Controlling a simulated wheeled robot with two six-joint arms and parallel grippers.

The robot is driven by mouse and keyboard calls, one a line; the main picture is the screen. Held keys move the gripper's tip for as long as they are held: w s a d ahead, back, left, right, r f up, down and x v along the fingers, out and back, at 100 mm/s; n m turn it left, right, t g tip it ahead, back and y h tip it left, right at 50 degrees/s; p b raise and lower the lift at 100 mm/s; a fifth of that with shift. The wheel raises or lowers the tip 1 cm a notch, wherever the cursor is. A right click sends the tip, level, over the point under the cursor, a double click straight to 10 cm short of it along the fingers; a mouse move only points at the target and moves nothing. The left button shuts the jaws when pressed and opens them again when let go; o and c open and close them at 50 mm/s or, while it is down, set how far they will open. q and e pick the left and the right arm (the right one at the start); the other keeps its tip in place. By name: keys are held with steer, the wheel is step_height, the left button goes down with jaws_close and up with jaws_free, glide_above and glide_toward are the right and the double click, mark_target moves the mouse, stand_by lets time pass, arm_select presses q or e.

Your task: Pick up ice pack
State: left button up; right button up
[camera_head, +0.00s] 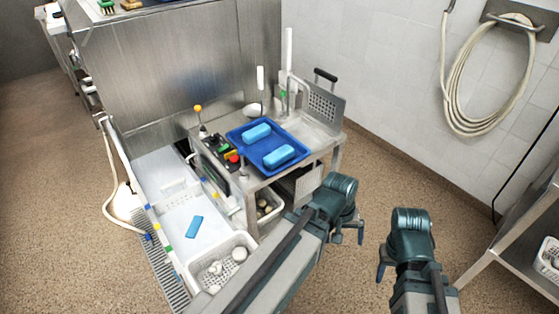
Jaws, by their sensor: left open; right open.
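Two light blue blocks that look like ice packs, one farther (257,133) and one nearer (279,155), lie apart in a dark blue tray (271,169) on the metal table. A flat blue piece (194,227) lies in the white basin at lower left; I cannot tell whether it is an ice pack. My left gripper (348,236) is open, low in front and to the right of the table, apart from the blocks. My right gripper (408,272) is open, farther right over the floor. Its fingertips are partly hidden by its own arm.
A metal table (326,145) bears the tray, a control box with coloured buttons (221,148) and an upright perforated panel (323,104). The white basin (158,167) holds a small basket (242,242). A metal shelf (512,233) stands at right. Floor between is clear.

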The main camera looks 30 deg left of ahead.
arm_select(q)
steer(key=w+a+f+n+t+h+b, duration=0.1)
steer(key=w+a+n+t+h+b, duration=0.15)
steer(key=w+a+n, duration=0.55)
steer(key=n+t+y+b, duration=0.4)
steer(key=n+t+b, duration=0.45)
steer(key=n, duration=1.55)
glide_toward(278, 154)
steer(key=w+f+t, duration=0.1)
steer(key=w+f+b, duration=0.1)
steer(key=shift+w+a+f+t, duration=0.2)
steer(key=shift+w+f+t, duration=0.1)
steer(key=shift+t, duration=0.1)
steer(key=shift+w, duration=0.3)
steer(key=shift+w+d, duration=0.1)
steer(key=b+x, duration=0.2)
steer(key=x, duration=0.3)
steer(key=shift+d+f, duration=0.15)
